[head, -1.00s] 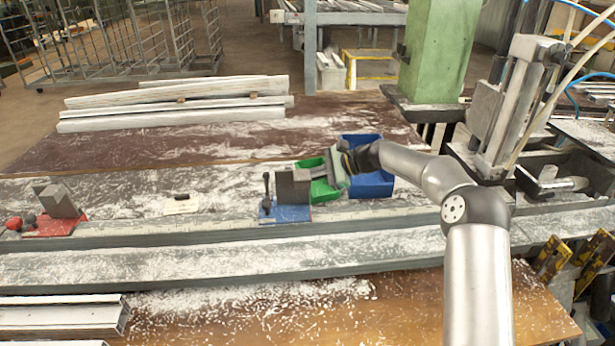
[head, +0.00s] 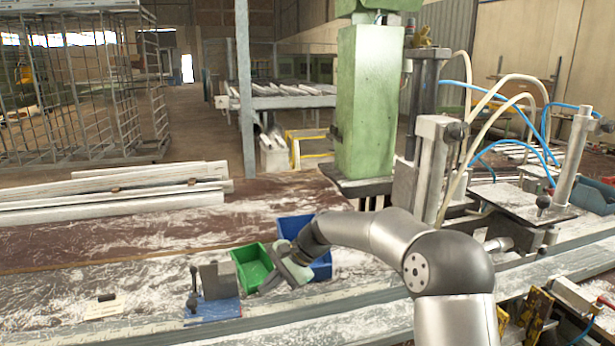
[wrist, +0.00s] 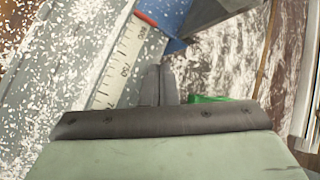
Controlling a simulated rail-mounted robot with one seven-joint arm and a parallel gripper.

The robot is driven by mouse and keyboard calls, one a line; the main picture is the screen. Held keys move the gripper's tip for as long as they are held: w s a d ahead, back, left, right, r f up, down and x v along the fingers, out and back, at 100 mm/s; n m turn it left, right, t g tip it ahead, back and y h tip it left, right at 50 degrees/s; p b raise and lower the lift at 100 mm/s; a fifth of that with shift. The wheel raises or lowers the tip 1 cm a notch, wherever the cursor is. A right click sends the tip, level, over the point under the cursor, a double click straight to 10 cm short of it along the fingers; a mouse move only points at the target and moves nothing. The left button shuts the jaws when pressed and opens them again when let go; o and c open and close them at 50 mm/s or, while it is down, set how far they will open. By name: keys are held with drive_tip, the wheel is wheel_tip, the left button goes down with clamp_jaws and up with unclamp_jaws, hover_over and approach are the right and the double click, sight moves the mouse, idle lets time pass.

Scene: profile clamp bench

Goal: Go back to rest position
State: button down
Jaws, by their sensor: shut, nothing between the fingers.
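My gripper (head: 281,276) hangs beside the green bin (head: 250,266) in the head view, with the blue bin (head: 318,262) just behind and to its right. In the wrist view its two fingers (wrist: 159,84) are together, with nothing between them. They point down at the bench beside the ruler strip (wrist: 122,62). A bit of the green bin's edge (wrist: 206,99) shows beside the gripper body. My arm reaches in from the lower right of the head view.
The blue clamp block (head: 213,300) with its grey jaw stands left of the green bin. A small card (head: 105,306) lies further left. White profiles (head: 120,190) lie at the back left. A green column (head: 367,105) and the machine with hoses stand behind my arm.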

drive_tip(key=s+d+n+h, duration=0.2)
drive_tip(key=s+d, duration=0.5)
drive_tip(key=s, duration=0.4)
drive_tip(key=s+d+f+n+h, duration=0.1)
drive_tip(key=s+d+n+h, duration=0.2)
drive_tip(key=s+d, duration=0.5)
drive_tip(key=s+d+n+t+h, duration=0.1)
drive_tip(key=s+d+n+h, duration=0.1)
drive_tip(key=s+d, duration=0.6)
drive_tip(key=s+h, duration=0.1)
drive_tip(key=s, duration=0.6)
drive_tip(key=shift+s+d+f+n, duration=0.25)
drive_tip(key=shift+s+f+n, duration=0.1)
drive_tip(key=shift+s+n, duration=0.05)
